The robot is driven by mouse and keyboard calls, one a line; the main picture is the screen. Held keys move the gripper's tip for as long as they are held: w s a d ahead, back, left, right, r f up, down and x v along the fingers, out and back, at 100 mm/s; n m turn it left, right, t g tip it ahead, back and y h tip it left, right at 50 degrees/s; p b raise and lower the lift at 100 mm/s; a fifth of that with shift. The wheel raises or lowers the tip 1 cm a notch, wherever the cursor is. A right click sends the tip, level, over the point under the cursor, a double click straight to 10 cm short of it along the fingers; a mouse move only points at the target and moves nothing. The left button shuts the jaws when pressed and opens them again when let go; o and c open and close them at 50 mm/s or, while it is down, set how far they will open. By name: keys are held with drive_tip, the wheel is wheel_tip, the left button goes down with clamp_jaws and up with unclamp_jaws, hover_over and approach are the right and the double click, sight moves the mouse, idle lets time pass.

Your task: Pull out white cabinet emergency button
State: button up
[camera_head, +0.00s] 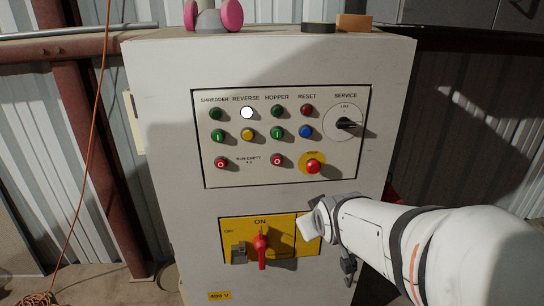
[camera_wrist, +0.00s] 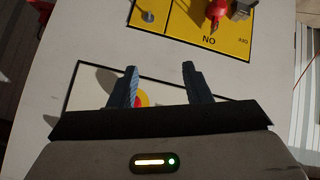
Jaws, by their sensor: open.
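The emergency button (camera_head: 313,166) is a red mushroom head on a round yellow plate, at the lower right of the control panel (camera_head: 235,176) on the white cabinet (camera_head: 180,100). In the wrist view a red and yellow part of the button (camera_wrist: 143,99) shows just beside the left finger, which hides some of it. My gripper (camera_wrist: 159,67) is open, with two dark fingers apart and nothing held between them. In the head view, my white wrist end is below the button, in front of the yellow switch plate; the fingers cannot be made out there.
A red rotary handle (camera_head: 261,248) sits on the yellow ON plate (camera_head: 285,228) below the panel. Several coloured buttons and a black service key switch (camera_head: 347,124) share the panel. Pink ear muffs (camera_head: 231,15) and a tape roll (camera_head: 318,28) lie on the cabinet top.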

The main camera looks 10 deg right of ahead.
sight(314, 169)
drive_tip(key=shift+o, duration=0.9)
drive_tip(key=w+d+r+n+t+b, duration=0.1)
drive_tip(key=w+d+n+t+b, duration=0.2)
drive_tip(key=w+t, duration=0.4)
drive_tip(key=shift+w+d+r+n+b, duration=0.15)
drive_tip(key=shift+w+d+n+b, duration=0.15)
drive_tip(key=shift+n+b, duration=0.4)
drive_tip(key=w+p, duration=0.1)
drive_tip(key=p, duration=0.1)
drive_tip(key=w+r+t+p, duration=0.1)
drive_tip(key=p, duration=0.1)
drive_tip(key=w+r+p, duration=0.1)
drive_tip(key=p, duration=0.2)
drive_tip(key=shift+d+n+t, duration=0.15)
drive_tip(key=shift+n+t, duration=0.15)
drive_tip(key=shift+n, duration=0.1)
drive_tip(key=shift+w+d+f+p, duration=0.1)
drive_tip(key=shift+w+f+p, duration=0.1)
drive_tip(key=shift+w, duration=1.1)
drive_tip(key=shift+w+d+f+p, duration=0.1)
drive_tip(key=shift+w+f+p, duration=0.05)
drive_tip(key=shift+w, duration=1.15)
